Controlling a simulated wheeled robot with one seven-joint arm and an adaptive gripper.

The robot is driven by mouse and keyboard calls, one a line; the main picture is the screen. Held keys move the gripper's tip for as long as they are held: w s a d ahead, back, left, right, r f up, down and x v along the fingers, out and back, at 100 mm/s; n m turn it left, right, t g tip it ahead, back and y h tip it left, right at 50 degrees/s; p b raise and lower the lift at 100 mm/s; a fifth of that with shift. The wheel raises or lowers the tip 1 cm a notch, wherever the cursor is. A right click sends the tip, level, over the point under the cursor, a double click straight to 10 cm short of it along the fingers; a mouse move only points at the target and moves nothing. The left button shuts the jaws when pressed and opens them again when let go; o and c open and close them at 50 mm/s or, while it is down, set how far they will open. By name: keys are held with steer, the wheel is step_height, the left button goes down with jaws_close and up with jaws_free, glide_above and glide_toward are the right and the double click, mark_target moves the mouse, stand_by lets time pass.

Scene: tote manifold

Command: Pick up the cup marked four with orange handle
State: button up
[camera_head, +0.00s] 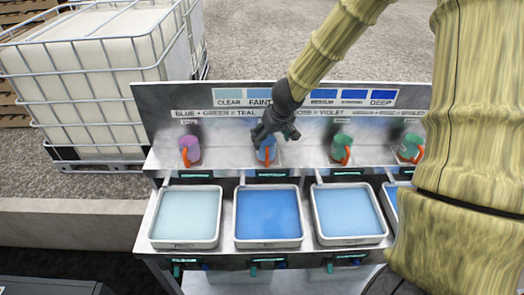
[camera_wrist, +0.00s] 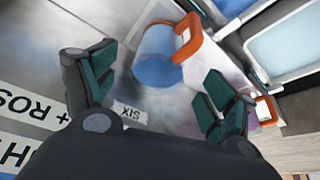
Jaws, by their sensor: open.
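Several cups with orange handles stand in a row on the metal shelf: a purple cup (camera_head: 186,148) at the left, a blue cup (camera_head: 264,152), a green cup (camera_head: 341,147) and another green cup (camera_head: 408,147) at the right. My gripper (camera_head: 275,134) is over the blue cup and partly hides it. In the wrist view the blue cup (camera_wrist: 155,62) lies between and beyond the open dark green fingertips, its orange handle (camera_wrist: 188,38) pointing away. Nothing is gripped. A label (camera_wrist: 130,113) by this cup reads SIX. The other cups' labels are too small to read.
Square trays of pale to blue liquid (camera_head: 268,241) stand in front of the shelf. A sign board (camera_head: 228,97) with colour patches rises behind the cups. A large white caged tank (camera_head: 100,80) stands at the back left.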

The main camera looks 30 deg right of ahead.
mark_target(266, 143)
steer(key=shift+s+d+f, duration=0.2)
steer(key=shift+s+f, duration=0.35)
steer(key=shift+f, duration=0.05)
steer(key=w+f+b, duration=0.1)
steer(key=w+f, duration=0.3)
steer(key=shift+w+a, duration=0.1)
steer(key=shift+w, duration=0.1)
steer(key=shift+w+f, duration=0.1)
steer(key=shift+f, duration=0.2)
steer(key=shift+s+d+f, duration=0.25)
steer(key=shift+s+f, duration=0.15)
steer(key=shift+f, duration=0.05)
steer(key=shift+w+a+f, duration=0.1)
steer(key=shift+w+f, duration=0.4)
steer(key=shift+w, duration=0.2)
steer(key=shift+s+r, duration=0.25)
steer(key=shift+s, duration=0.15)
steer(key=c, duration=0.9)
steer(key=shift+c, duration=1)
steer(key=shift+w+f, duration=0.1)
steer(key=shift+w, duration=0.05)
